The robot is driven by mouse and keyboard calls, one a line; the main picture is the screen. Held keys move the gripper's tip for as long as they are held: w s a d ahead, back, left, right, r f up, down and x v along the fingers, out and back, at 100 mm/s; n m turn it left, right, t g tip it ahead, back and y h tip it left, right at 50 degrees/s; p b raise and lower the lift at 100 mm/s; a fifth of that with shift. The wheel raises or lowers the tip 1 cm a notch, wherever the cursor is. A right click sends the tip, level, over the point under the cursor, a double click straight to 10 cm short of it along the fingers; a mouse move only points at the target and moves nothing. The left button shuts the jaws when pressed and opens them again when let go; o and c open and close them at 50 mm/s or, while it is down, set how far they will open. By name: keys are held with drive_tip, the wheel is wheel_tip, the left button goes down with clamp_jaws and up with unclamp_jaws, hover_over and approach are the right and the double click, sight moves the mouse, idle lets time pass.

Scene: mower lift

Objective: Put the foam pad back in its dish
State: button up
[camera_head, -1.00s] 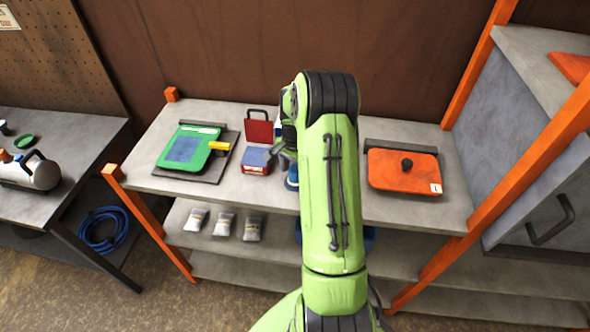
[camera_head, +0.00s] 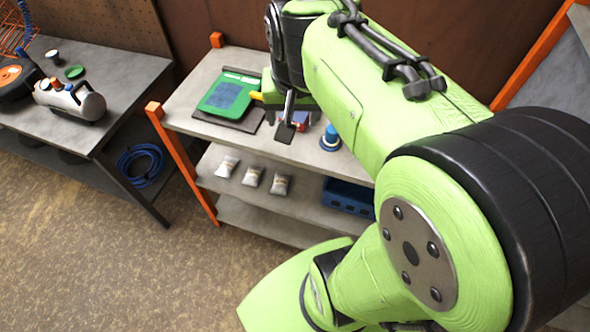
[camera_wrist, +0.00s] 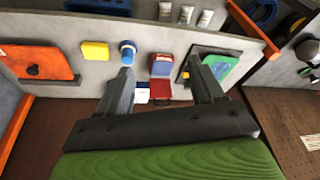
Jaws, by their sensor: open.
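A yellow block (camera_wrist: 95,50) that looks like the foam pad lies flat on the grey shelf top in the wrist view. It is between the orange plate and a blue-topped round container (camera_wrist: 127,52). In the head view my arm hides it; the container shows there (camera_head: 330,138). My gripper (camera_wrist: 160,72) is open and empty above the shelf. Its fingers point toward the area between the blue-topped container and the green tray, apart from the yellow block.
The green tray (camera_head: 228,95) lies on a dark board. A red-and-blue box (camera_wrist: 162,65) stands near the gripper. The orange plate (camera_wrist: 38,63) is beyond the yellow block. Several grey packets (camera_head: 253,176) and a blue crate (camera_head: 348,197) are on the lower shelf.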

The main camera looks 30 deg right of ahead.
drive_tip(key=s+a+f+n+t+y, duration=0.1)
drive_tip(key=s+a+f+n+t, duration=0.1)
drive_tip(key=s+a+n, duration=0.4)
drive_tip(key=s+a+b, duration=0.1)
drive_tip(key=s, duration=0.4)
idle(0.6)
